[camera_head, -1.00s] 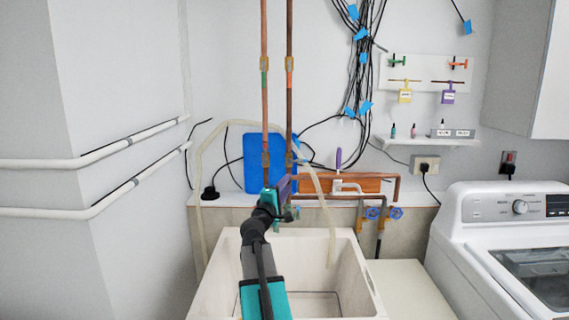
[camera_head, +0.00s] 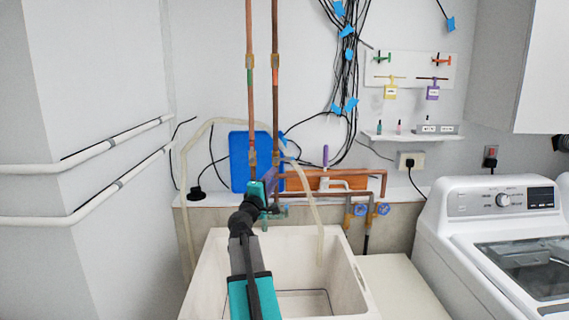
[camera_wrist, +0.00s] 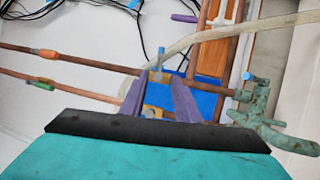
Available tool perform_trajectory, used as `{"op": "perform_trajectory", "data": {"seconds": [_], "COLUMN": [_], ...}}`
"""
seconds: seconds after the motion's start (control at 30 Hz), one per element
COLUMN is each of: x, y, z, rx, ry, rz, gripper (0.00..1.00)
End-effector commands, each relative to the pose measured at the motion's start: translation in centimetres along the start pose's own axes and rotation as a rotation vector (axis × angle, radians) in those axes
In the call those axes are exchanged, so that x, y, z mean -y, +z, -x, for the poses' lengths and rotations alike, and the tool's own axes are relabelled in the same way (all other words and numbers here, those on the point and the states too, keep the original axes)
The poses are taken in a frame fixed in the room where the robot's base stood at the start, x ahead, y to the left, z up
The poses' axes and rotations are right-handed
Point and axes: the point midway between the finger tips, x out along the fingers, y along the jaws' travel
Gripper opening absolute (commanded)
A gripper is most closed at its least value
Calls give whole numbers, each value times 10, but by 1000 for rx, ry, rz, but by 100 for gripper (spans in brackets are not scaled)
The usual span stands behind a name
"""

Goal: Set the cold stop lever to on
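Two upright copper pipes run down the wall, each with a brass valve. The right pipe's valve (camera_head: 277,157) carries a small blue lever (camera_head: 284,141) sticking out crosswise to the pipe; the lever also shows in the wrist view (camera_wrist: 157,51). No label tells which lever is cold. The left pipe's valve (camera_head: 252,158) shows between my fingers in the wrist view (camera_wrist: 150,112). My gripper (camera_head: 270,180) is open, its two purple fingers (camera_wrist: 160,90) apart and pointing at the valves. I cannot tell whether they touch anything.
A blue board (camera_head: 241,160) stands behind the pipes. A greenish tap (camera_wrist: 255,115) is close on the right in the wrist view. A pale hose (camera_head: 312,195) hangs into the sink (camera_head: 340,290). Blue-wheeled valves (camera_head: 383,209) and a washer (camera_head: 490,225) are at right.

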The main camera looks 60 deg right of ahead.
Motion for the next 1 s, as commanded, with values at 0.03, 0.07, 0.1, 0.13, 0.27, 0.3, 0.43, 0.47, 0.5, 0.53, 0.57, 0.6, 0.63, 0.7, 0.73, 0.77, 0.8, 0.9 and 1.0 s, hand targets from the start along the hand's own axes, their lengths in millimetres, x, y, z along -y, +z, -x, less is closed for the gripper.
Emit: {"op": "perform_trajectory", "data": {"seconds": [0.03,0.07,0.1,0.13,0.27,0.3,0.43,0.47,0.5,0.53,0.57,0.6,0.63,0.7,0.73,0.77,0.8,0.9,1.0], "x": [-1,-1,-1,-1,-1,-1,-1,-1,-1,-1,-1,-1,0,0,-1,-1,-1,-1,-1], "y": [0,0,0,0,0,0,0,0,0,0,1,1,1,1,1,1,1,1,2], "z": [-7,-10,-14,-17,-30,-35,-48,-51,-55,-58,-61,-65,-68,-75,-78,-81,-84,-94,-104], "rx": [1,1,1,1,1,1,1,2,2,2,2,2,2,2,2,2,2,2,3], "ry": [0,0,0,0,-1,-1,-1,-1,-1,-1,-1,-1,-1,-1,-1,-1,-1,-1,0], "rz": [0,0,0,0,0,0,0,0,0,1,1,1,1,1,1,0,0,1,2], "gripper": [29,29,29,29,29,29,29,29,29,29,29,29,29,29,29,29,29,29,29]}}
